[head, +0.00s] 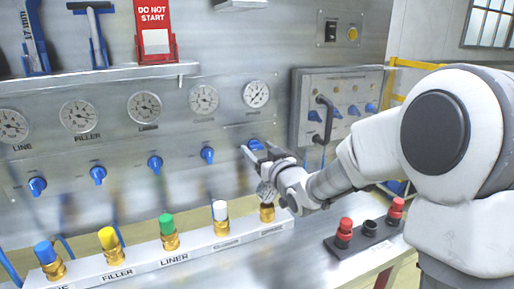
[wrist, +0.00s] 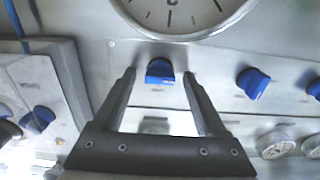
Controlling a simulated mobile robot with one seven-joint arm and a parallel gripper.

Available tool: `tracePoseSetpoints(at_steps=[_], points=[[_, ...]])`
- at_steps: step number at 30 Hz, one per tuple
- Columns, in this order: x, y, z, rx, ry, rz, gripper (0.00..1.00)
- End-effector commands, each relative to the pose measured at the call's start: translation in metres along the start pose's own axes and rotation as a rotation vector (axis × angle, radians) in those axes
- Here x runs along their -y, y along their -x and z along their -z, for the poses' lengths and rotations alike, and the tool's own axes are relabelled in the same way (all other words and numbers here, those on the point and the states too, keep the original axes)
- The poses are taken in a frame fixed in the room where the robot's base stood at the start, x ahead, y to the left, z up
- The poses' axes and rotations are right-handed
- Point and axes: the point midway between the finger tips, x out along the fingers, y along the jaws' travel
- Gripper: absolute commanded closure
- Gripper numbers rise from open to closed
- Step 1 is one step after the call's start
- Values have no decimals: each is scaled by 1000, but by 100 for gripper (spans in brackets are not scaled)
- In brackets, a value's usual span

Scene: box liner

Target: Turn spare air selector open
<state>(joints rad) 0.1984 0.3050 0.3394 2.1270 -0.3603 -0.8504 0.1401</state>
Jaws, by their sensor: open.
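The rightmost blue selector knob in the row (head: 255,144) is the spare one, on the steel wall panel under the rightmost gauge. It is partly hidden by my gripper in the head view. My gripper (head: 257,153) is open in front of it. In the wrist view the blue knob (wrist: 159,72) sits between the two open fingertips of my gripper (wrist: 159,75), with a gap on each side. The knob's body is short and blocky. I cannot tell how deep the fingertips reach around it.
Several other blue knobs (head: 207,155) line the panel to the left. A grey control box (head: 335,105) with a black handle juts out at right. Red buttons (head: 344,232) stand on the bench.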

Motion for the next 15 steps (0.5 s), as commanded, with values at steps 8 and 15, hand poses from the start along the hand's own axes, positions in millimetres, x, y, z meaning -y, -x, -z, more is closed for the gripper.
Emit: tracePoseSetpoints(at_steps=[8, 15], points=[[0, 0, 0, 0, 0, 0, 25], [0, 0, 0, 0, 0, 0, 65]])
